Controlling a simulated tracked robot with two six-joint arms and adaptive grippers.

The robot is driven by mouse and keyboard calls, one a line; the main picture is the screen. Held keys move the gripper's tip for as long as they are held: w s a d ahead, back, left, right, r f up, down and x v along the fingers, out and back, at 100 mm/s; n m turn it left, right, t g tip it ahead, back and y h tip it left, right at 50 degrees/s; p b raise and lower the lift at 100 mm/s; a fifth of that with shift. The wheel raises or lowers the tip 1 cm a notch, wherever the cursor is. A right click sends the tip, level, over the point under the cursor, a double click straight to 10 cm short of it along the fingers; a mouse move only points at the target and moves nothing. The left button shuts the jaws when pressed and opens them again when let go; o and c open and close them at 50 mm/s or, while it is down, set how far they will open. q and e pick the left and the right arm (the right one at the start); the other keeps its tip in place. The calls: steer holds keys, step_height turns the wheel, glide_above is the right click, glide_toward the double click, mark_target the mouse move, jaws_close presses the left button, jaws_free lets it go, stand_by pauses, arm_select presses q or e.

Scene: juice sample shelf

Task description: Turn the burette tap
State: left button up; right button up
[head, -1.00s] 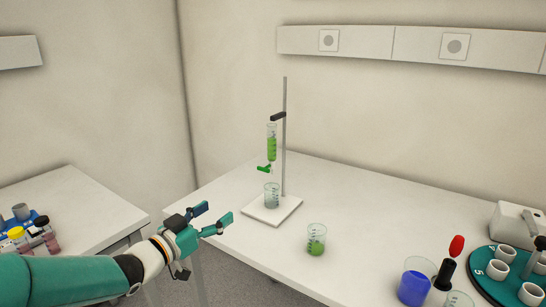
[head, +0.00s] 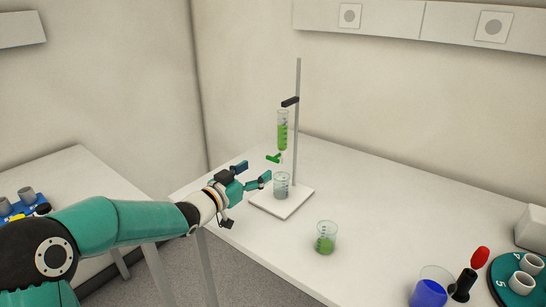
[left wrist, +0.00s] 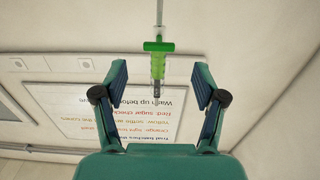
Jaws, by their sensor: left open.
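The burette (head: 283,130) holds green liquid and is clamped upright on a stand with a thin rod (head: 297,120) and white base (head: 283,200). Its green tap (head: 273,158) sticks out to the left below the tube. The tap shows in the left wrist view (left wrist: 158,47), ahead of and between the spread fingers. A clear beaker (head: 281,186) stands on the base under the burette. My left gripper (head: 254,175) is open and empty, just left of the tap and slightly lower. It also shows in the left wrist view (left wrist: 160,80). My right gripper is out of view.
A beaker with green liquid (head: 326,238) stands in front of the stand. The table between is clear.

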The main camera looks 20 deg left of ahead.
mark_target(272, 161)
arm_select(q)
steer(key=p+x, duration=0.1)
steer(key=x, duration=0.7)
steer(key=shift+d+p, duration=0.1)
steer(key=shift+p, duration=0.3)
steer(key=c, duration=1.2)
steer(key=shift+o, duration=0.2)
steer(key=m+b, duration=0.3)
steer(key=b, duration=0.2)
steer(key=shift+f+m, duration=0.3)
steer(key=shift+m, duration=0.1)
steer(key=shift+r+m+b, duration=0.2)
steer(key=shift+m+b, duration=0.15)
steer(key=shift+m, duration=0.35)
steer(key=o, duration=1.2)
steer(key=shift+c, duration=0.2)
